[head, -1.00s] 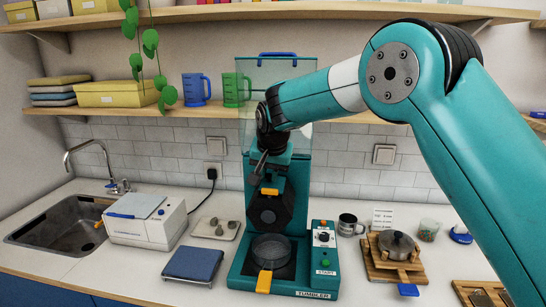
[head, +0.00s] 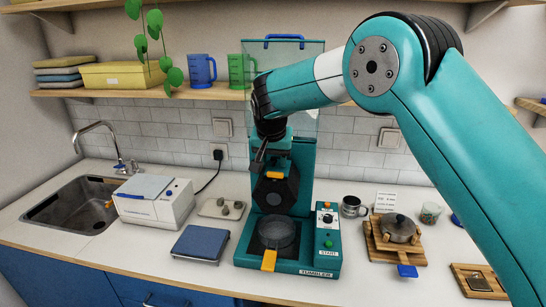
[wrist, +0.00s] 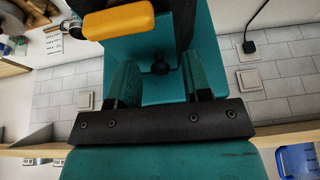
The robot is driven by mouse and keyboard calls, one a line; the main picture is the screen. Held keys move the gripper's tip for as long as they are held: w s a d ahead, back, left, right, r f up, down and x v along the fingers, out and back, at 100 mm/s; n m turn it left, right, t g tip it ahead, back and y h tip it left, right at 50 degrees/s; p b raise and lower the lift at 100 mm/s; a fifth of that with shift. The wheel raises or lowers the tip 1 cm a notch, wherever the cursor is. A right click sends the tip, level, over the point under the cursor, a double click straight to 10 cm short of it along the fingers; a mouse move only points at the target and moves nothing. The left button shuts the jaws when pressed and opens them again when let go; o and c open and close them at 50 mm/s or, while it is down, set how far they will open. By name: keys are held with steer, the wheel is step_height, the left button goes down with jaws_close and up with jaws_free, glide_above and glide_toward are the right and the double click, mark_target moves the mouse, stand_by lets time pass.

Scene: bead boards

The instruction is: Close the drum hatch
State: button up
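The tumbler (head: 300,205) is a teal machine on the counter with a dark faceted drum (head: 273,193). An orange tab (head: 274,174) sits at the top of the drum; an orange handle shows large at the top left of the wrist view (wrist: 118,20). I cannot tell whether the hatch stands open or closed. My gripper (head: 262,158) is just above the drum, pointing down. In the wrist view its two fingers (wrist: 160,88) are apart with nothing between them, and the orange handle is beyond them, outside the gap.
A clear cover with a blue handle (head: 285,37) stands raised behind my arm. A round clear dish with an orange handle (head: 269,260) is below the drum. A blue scale (head: 200,243) and white box (head: 153,202) stand left; a pot on a wooden stand (head: 397,229) stands right.

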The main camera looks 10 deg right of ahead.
steer(key=shift+r, duration=0.15)
steer(key=b+v, duration=0.2)
steer(key=v, duration=1.5)
steer(key=shift+s, duration=0.2)
steer(key=s+d+f+n+g+y, duration=0.1)
steer(key=s+d+f+n, duration=0.1)
steer(key=s, duration=0.9)
steer(key=s+d+f+n+g+y+b, duration=0.1)
steer(key=s+f+n, duration=0.4)
steer(key=s, duration=0.7)
steer(key=s+d+f+n+g+y+b, duration=0.1)
steer(key=s+f, duration=0.5)
steer(key=s, duration=0.6)
steer(key=d+n+g+y, duration=0.1)
steer(key=d+n+y, duration=0.1)
steer(key=shift+d+n, duration=0.15)
steer(key=shift+n, duration=0.25)
